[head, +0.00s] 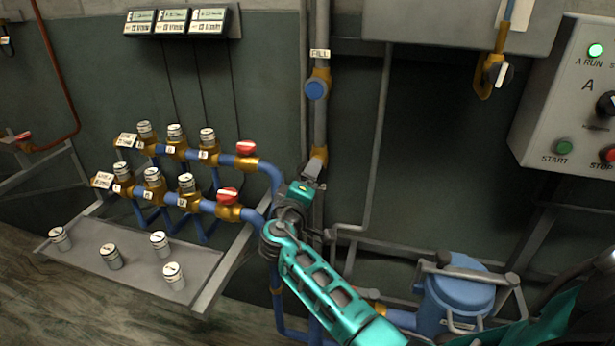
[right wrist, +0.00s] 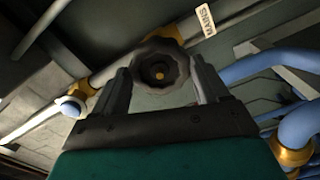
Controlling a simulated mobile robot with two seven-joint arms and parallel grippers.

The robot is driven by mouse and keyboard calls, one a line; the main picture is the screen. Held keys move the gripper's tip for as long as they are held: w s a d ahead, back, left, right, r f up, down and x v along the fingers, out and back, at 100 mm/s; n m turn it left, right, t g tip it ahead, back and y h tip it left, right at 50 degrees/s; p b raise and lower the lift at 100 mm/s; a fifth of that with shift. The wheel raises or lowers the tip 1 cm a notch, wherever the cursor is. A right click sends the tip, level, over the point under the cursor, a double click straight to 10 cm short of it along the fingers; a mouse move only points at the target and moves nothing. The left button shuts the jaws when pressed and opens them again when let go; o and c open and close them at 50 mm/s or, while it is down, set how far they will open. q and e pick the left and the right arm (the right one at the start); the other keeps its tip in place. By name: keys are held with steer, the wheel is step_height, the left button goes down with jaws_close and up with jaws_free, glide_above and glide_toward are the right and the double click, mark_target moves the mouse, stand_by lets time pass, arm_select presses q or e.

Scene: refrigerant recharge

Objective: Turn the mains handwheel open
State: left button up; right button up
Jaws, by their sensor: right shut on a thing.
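The mains handwheel (right wrist: 160,72) is a dark, scalloped wheel with a brass-coloured centre in the right wrist view. A white MAINS label (right wrist: 204,20) is on the pipe beside it. My right gripper (head: 311,177) is at the upright pipe in the middle of the head view. Its two fingers stand on either side of the wheel and are shut on it. How far the wheel is turned cannot be told. My left gripper is not in view.
The FILL valve (head: 316,89) with a blue cap is above on the same pipe. Blue manifold pipes with red-handled valves (head: 228,196) lie close to the left. A grey shelf (head: 195,262) holds several caps. A blue tank (head: 458,296) and control box (head: 570,100) are at right.

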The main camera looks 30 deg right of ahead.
stand_by(0.3)
steer(key=n, duration=0.4)
steer(key=shift+n, duration=0.4)
steer(key=o, duration=1)
steer(key=shift+f, duration=0.1)
steer(key=shift+o, duration=0.2)
steer(key=v, duration=0.7)
